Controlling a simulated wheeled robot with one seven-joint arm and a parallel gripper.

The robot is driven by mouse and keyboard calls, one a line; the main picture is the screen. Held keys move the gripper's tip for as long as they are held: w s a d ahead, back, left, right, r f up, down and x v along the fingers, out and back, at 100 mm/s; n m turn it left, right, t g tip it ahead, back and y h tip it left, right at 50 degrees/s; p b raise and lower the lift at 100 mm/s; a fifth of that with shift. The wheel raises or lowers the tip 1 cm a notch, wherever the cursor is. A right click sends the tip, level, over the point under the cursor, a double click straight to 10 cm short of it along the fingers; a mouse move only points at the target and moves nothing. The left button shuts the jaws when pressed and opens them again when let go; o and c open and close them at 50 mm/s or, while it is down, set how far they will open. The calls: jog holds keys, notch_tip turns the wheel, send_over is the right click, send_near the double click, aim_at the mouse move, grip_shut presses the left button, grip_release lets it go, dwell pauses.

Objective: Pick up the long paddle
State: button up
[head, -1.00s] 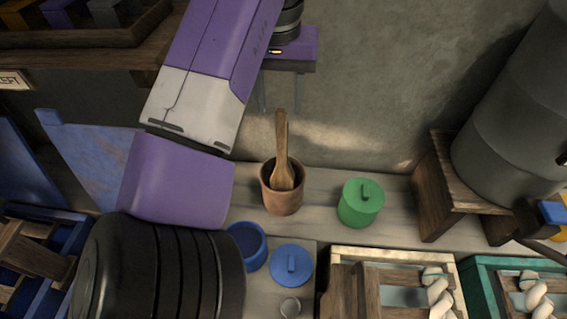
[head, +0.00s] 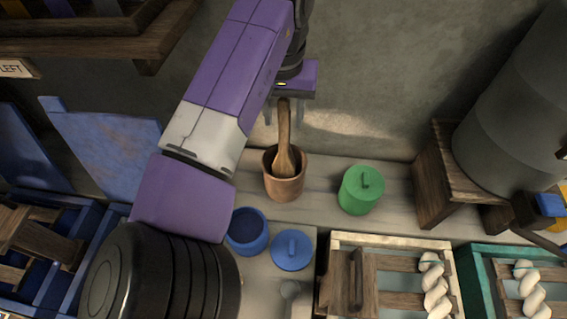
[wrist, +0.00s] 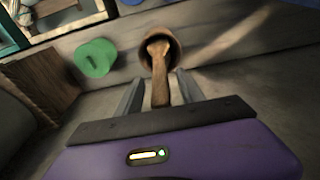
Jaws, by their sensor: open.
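The long wooden paddle (head: 284,135) stands leaning in a brown pot (head: 286,188), with its handle upward. In the wrist view the paddle (wrist: 160,75) runs from the pot (wrist: 174,50) toward my gripper, its handle end lying between the two fingers. My gripper (head: 284,118) is open at the top of the handle, one finger on each side. In the wrist view my gripper (wrist: 158,84) shows clear gaps beside the handle, so it does not grip it. The paddle's lower end is inside the pot.
A green lidded pot (head: 361,190) stands right of the brown pot. A blue pot (head: 246,231) and a blue lid (head: 291,250) are in front. Wooden frames with white twisted yarn (head: 433,285) lie at front right. A grey barrel (head: 515,130) stands at right; the wall is close behind.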

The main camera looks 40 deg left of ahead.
grip_shut()
jog(key=shift+r, duration=0.1)
